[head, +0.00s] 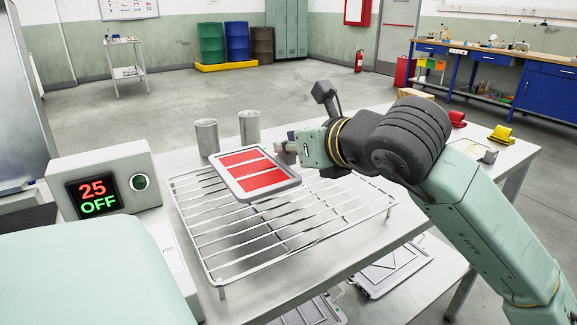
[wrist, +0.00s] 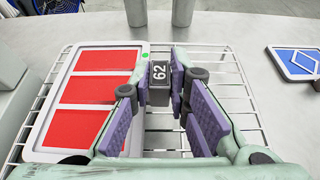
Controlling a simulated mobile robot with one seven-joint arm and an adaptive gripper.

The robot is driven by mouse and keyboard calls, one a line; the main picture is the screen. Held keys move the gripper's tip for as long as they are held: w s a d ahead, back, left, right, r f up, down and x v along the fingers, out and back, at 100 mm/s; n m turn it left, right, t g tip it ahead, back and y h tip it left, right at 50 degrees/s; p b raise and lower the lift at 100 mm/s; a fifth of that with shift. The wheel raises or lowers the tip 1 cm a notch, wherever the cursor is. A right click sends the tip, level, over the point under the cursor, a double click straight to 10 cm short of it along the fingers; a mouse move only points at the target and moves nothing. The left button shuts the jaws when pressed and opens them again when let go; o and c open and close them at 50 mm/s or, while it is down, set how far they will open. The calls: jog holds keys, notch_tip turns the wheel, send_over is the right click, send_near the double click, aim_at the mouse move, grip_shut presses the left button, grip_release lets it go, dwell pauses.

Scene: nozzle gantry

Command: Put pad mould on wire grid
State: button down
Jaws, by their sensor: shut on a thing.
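The pad mould (head: 243,186) is a flat grey tray with three red pads. It is over the back part of the wire grid (head: 222,283), roughly level; I cannot tell whether it touches the bars. My gripper (head: 287,150) is at its right-hand back edge. In the wrist view my gripper (wrist: 159,88) is shut on a small dark tab marked 62, beside the mould (wrist: 42,142). The wire grid (wrist: 240,92) shows behind and beneath the fingers. Part of the grid is hidden under the mould.
Two grey metal cylinders (head: 206,137) stand behind the grid. A control box (head: 105,185) reading 25 OFF is at the left. A blue-patterned plate (wrist: 296,62) lies on the table at the right in the wrist view. More trays (head: 392,268) lie on a lower shelf.

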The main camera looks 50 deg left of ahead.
jog(key=shift+f, duration=2.15)
jog(key=shift+f, duration=0.2)
jog(key=c, duration=1.5)
grip_release()
jog(key=shift+c, duration=0.2)
jog(key=shift+r, duration=0.15)
jog(key=shift+d+r, duration=0.15)
jog(key=b+v, duration=0.1)
jog(key=v, duration=1)
jog(key=shift+d, duration=0.35)
